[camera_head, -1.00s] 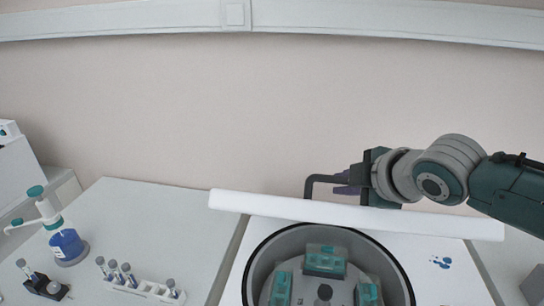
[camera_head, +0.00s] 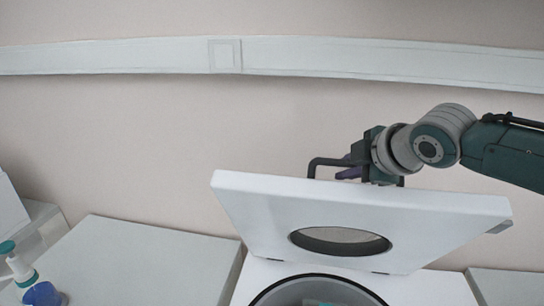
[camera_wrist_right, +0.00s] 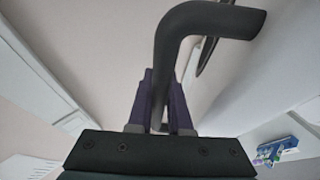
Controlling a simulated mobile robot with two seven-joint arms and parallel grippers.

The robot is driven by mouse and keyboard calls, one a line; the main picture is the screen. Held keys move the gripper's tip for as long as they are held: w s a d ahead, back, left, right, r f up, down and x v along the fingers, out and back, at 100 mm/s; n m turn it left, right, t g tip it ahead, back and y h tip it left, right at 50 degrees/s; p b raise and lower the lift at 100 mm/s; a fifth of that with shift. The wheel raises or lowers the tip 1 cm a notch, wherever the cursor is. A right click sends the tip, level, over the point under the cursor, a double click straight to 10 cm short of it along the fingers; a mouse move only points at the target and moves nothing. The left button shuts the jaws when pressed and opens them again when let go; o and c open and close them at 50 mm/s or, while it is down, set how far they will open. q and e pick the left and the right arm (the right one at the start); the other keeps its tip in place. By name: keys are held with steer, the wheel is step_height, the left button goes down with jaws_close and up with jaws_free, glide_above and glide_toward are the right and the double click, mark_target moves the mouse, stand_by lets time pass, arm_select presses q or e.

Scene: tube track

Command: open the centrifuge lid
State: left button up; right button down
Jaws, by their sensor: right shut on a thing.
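The centrifuge lid (camera_head: 250,208) is a white panel with an oval window, raised and tilted up behind the bowl. Its lower edge is at the back of the centrifuge (camera_head: 420,288), and the rim of the round bowl (camera_head: 300,283) shows below it. A dark bent handle (camera_head: 312,166) stands out past the lid's upper edge. My right gripper (camera_head: 350,172) is shut on this handle. In the right wrist view the handle (camera_wrist_right: 195,18) runs down between the purple fingers (camera_wrist_right: 160,105). My left gripper is out of view.
A wall with a white trunking rail (camera_head: 120,57) is behind the lid. A pale box (camera_head: 8,205) is at the far left.

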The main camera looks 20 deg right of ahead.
steer(key=shift+s+f, duration=0.2)
steer(key=shift+f, duration=0.1)
steer(key=c, duration=1.1)
jaws_free()
steer(key=shift+a, duration=0.1)
steer(key=shift+r, duration=0.15)
steer(key=shift+s+r, duration=0.15)
steer(key=shift+s, duration=0.05)
steer(key=b+v, duration=0.1)
steer(key=v, duration=0.8)
steer(key=shift+s, duration=0.15)
